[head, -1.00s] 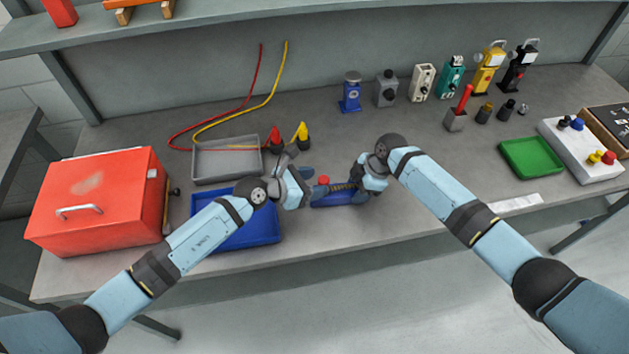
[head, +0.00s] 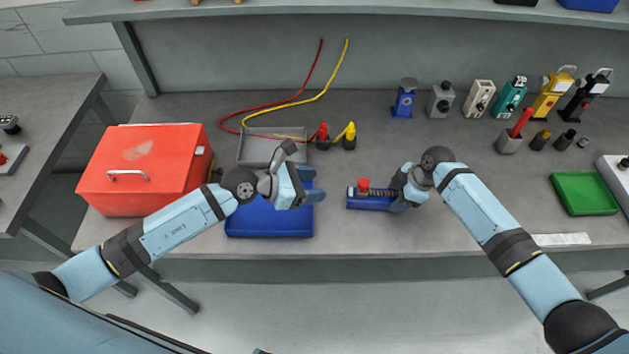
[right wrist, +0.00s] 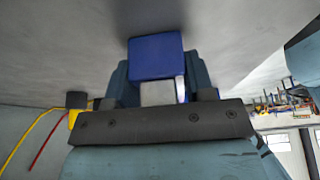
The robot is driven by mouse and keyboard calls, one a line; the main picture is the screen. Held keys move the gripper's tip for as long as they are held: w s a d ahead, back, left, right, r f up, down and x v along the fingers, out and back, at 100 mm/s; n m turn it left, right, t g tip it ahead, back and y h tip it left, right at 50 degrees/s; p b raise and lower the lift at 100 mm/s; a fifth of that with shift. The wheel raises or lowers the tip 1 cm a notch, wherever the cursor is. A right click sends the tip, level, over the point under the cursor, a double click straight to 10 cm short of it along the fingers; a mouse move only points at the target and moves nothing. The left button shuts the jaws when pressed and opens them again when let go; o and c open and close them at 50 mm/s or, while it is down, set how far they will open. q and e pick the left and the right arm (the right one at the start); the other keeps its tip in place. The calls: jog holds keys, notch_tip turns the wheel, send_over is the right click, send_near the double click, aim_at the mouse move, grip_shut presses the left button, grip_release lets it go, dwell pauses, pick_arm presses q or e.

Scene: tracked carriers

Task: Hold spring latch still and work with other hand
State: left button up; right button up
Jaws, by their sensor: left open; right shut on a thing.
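The spring latch is a blue block with a red knob and a coiled spring (head: 369,199). It is on the bench in the middle of the head view. My right gripper (head: 403,190) is shut on its right end, which the fingers partly hide. In the right wrist view the blue end of the latch (right wrist: 156,57) sits between the two fingers. My left gripper (head: 308,185) is open and empty, left of the latch and apart from it, above the right part of the blue tray (head: 270,221).
A red toolbox (head: 143,170) stands at left and a grey tray (head: 257,148) behind the blue one. Red and yellow plugs (head: 349,136) with cables stand behind. The bench between is clear.

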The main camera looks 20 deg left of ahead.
jog(key=o, duration=1.3)
